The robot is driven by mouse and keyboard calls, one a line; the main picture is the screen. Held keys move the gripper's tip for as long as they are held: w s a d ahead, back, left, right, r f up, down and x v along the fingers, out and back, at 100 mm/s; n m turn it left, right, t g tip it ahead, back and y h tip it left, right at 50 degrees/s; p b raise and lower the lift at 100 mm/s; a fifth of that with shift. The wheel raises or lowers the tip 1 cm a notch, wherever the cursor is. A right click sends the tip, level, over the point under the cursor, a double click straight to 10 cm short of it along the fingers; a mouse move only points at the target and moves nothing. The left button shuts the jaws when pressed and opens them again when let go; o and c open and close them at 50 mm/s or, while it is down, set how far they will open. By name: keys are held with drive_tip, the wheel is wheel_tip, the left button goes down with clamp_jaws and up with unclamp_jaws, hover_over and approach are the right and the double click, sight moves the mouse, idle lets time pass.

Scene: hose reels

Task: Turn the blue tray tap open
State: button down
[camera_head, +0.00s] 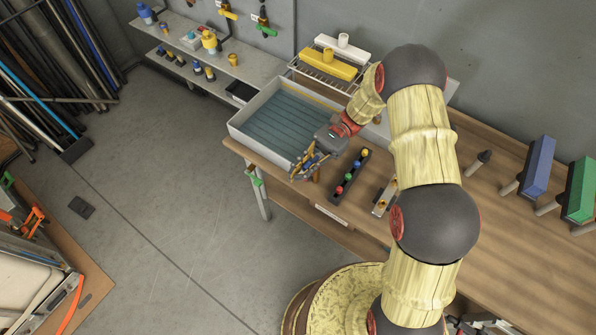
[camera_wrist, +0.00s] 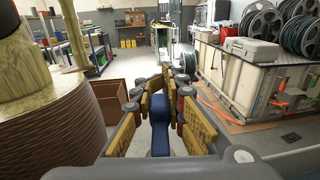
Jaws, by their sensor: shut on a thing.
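The tray (camera_head: 243,128) is a pale, rectangular basin with a blue-grey ribbed inside, at the left end of the wooden bench in the head view. My gripper (camera_head: 308,165) is at the tray's near right corner. In the wrist view, the yellow-padded fingers of my gripper (camera_wrist: 160,108) stand on both sides of the blue tap handle (camera_wrist: 159,118) and are shut on it. The handle points away from the palm between the pads. In the head view the tap is mostly hidden by the fingers, so how far it is turned is unclear.
A dark strip with coloured knobs (camera_head: 349,176) lies just right of my gripper. A green-handled tap (camera_head: 255,179) hangs below the bench's left edge. A rack with a yellow block (camera_head: 328,64) stands behind the tray. Open floor (camera_head: 190,200) lies to the left.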

sight(311, 162)
drive_tip(key=c, duration=1.8)
unclamp_jaws()
drive_tip(key=shift+o, duration=0.2)
drive_tip(key=v, duration=0.7)
drive_tip(key=shift+w+d, duration=0.15)
drive_tip(key=shift+w, duration=0.05)
